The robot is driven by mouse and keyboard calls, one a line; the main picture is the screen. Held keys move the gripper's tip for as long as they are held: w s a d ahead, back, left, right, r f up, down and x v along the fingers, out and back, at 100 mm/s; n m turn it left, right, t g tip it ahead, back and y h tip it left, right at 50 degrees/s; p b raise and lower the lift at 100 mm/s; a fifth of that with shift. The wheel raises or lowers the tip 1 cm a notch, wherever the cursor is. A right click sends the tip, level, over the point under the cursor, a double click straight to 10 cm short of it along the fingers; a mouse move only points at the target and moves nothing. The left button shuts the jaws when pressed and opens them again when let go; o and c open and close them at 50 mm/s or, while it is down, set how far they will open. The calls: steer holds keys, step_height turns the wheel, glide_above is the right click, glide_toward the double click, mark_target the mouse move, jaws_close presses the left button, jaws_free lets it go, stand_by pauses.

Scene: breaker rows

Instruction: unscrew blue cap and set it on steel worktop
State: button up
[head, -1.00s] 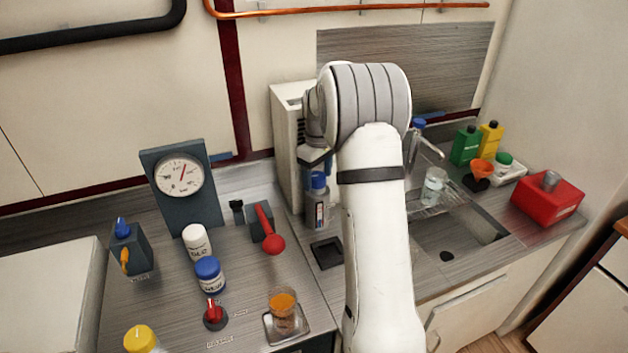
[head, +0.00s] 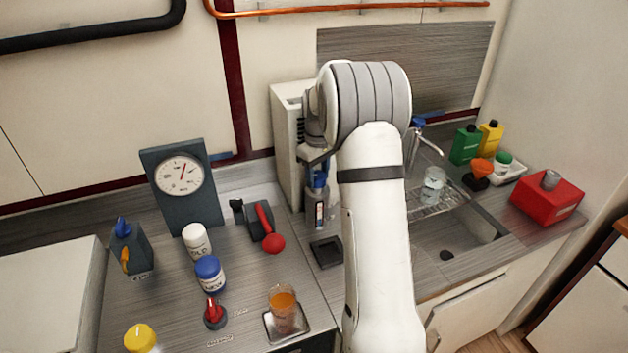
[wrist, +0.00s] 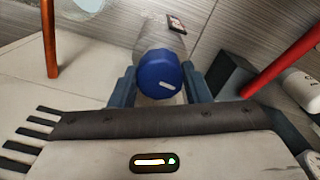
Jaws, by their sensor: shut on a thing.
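The blue cap (wrist: 158,76) is on top of a clear bottle (wrist: 160,38) with a dark label, and my gripper's fingers (wrist: 160,90) are on both sides of the cap in the wrist view. In the head view the bottle (head: 317,212) stands upright on the steel worktop (head: 245,300), beside a tall pale cabinet. My gripper (head: 318,178) is shut on the blue cap from above. The cap still sits on the bottle neck; whether it is loosened I cannot tell. My arm hides part of the worktop to the right.
A black square tray (head: 327,252) lies just in front of the bottle. A red-handled dark block (head: 265,228) stands to its left. A white-capped jar (head: 197,240), a second blue-capped jar (head: 210,273) and an amber beaker (head: 284,308) stand farther left. The sink (head: 455,240) is at right.

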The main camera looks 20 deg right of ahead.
mark_target(318, 175)
steer(key=shift+c, duration=1.1)
steer(key=n, duration=0.4)
steer(key=shift+r, duration=0.1)
steer(key=shift+r+p, duration=1.8)
steer(key=shift+r, duration=0.7)
steer(key=shift+s+f, duration=0.1)
steer(key=shift+s, duration=0.05)
